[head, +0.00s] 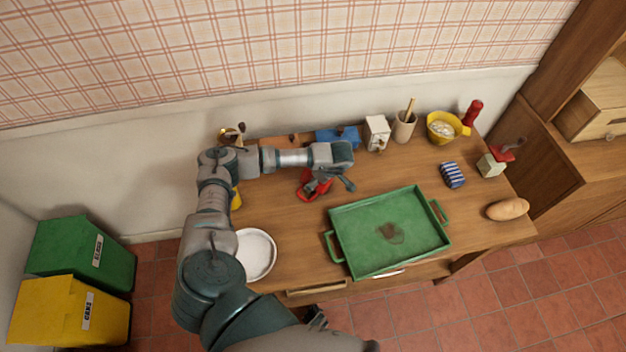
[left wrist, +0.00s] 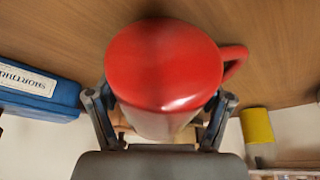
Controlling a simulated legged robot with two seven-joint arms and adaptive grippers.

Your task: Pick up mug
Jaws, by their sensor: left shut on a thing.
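The red mug (head: 313,186) is over the back middle of the wooden table in the head view, partly covered by my left gripper (head: 332,182). In the left wrist view the mug (left wrist: 165,62) fills the middle, with a red round end facing the camera, a paler lower part and its handle on the right. The fingers of my left gripper (left wrist: 160,100) are on both sides of the mug, shut on it. I cannot tell whether the mug touches the table. My right gripper is not in view.
A green tray (head: 350,222) lies front right of the mug, and a white plate (head: 256,254) lies left. A blue box (head: 337,137), white box (head: 377,133), utensil crock (head: 404,128) and yellow bowl (head: 436,134) line the back. A bread roll (head: 507,209) lies at right.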

